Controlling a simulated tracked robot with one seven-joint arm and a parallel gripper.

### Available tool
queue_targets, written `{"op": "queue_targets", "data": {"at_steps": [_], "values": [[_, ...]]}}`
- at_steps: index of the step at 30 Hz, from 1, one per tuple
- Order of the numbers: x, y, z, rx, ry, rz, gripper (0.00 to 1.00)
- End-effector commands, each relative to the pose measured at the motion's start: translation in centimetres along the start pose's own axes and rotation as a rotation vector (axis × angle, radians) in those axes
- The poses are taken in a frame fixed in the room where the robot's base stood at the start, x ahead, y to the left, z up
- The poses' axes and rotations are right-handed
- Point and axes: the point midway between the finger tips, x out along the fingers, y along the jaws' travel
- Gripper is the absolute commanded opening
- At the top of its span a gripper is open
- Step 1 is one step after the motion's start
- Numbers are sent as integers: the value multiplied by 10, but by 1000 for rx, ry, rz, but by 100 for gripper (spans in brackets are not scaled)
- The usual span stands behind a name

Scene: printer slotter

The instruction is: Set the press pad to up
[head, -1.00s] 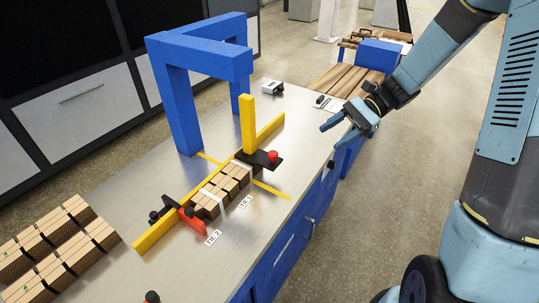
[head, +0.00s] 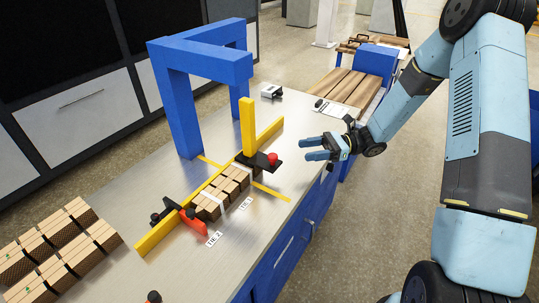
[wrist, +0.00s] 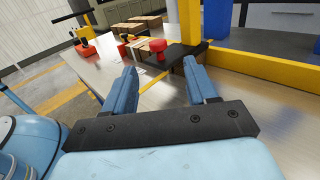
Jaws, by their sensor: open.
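The press pad is a black plate (head: 255,162) with a red knob (head: 273,159), at the foot of a yellow post (head: 247,125) on the metal bench. It sits low, at the far end of a row of wooden blocks (head: 222,190); whether it touches them I cannot tell. My gripper (head: 304,149) is open and empty, to the right of the knob and apart from it. In the wrist view the red knob (wrist: 157,45) and black plate (wrist: 187,51) lie ahead, beyond my open fingertips (wrist: 160,68).
A blue arch frame (head: 180,100) stands behind the pad. A yellow rail (head: 165,232) runs along the blocks, with a red clamp (head: 192,222) at its near part. More wooden blocks (head: 60,250) lie at front left. The bench right of the pad is mostly clear.

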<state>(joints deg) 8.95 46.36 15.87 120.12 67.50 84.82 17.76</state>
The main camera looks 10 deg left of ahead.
Motion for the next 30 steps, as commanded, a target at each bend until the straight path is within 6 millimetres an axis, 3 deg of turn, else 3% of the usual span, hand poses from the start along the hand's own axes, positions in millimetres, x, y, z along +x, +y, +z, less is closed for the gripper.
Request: {"op": "queue_targets", "data": {"at_steps": [9,18,30], "values": [[58,1,0,0,1,8,57],[104,1,0,0,2,6,57],[120,1,0,-1,2,4,57]]}}
